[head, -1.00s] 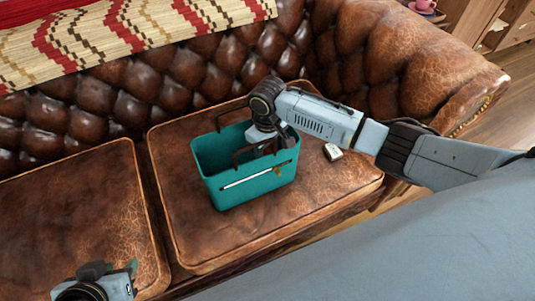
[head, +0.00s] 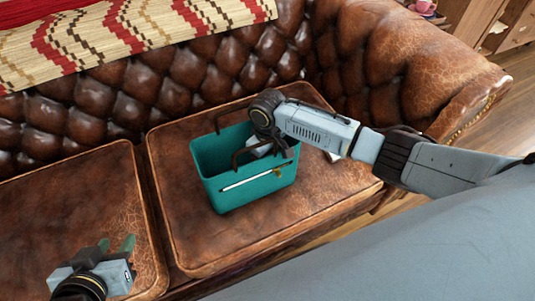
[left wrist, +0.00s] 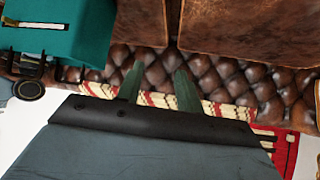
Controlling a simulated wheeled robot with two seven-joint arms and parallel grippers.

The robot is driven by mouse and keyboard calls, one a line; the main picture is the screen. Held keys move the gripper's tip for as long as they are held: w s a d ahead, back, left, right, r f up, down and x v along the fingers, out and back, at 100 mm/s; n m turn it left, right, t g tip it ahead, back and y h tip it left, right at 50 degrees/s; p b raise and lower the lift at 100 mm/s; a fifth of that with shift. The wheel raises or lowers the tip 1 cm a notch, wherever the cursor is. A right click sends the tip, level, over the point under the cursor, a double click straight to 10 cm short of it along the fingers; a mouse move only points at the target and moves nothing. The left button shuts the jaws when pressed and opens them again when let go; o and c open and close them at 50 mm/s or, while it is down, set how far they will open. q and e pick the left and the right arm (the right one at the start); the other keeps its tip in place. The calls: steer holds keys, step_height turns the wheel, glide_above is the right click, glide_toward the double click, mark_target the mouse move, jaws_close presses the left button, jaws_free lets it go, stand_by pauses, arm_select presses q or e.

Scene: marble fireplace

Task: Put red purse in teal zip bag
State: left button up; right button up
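The teal zip bag (head: 258,187) stands upright on the right seat cushion of the sofa, its top open and its brown handles up. It also shows at the upper left of the left wrist view (left wrist: 85,22). My right gripper is at the bag's right side by the handles; its fingers are hidden by the bag and my wrist. My left gripper (head: 116,243) is over the left cushion, apart from the bag, with its green fingers spread and nothing between them. They also show in the left wrist view (left wrist: 159,82). I see no red purse in either view.
The brown leather sofa has a tufted back (head: 200,80) and a rolled right arm (head: 440,80). A patterned red and cream throw (head: 130,30) lies over the back. A small white object (head: 332,156) lies on the cushion, partly behind my right arm. The left cushion (head: 70,210) has clear room.

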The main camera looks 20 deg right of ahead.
steer(key=o, duration=1.1)
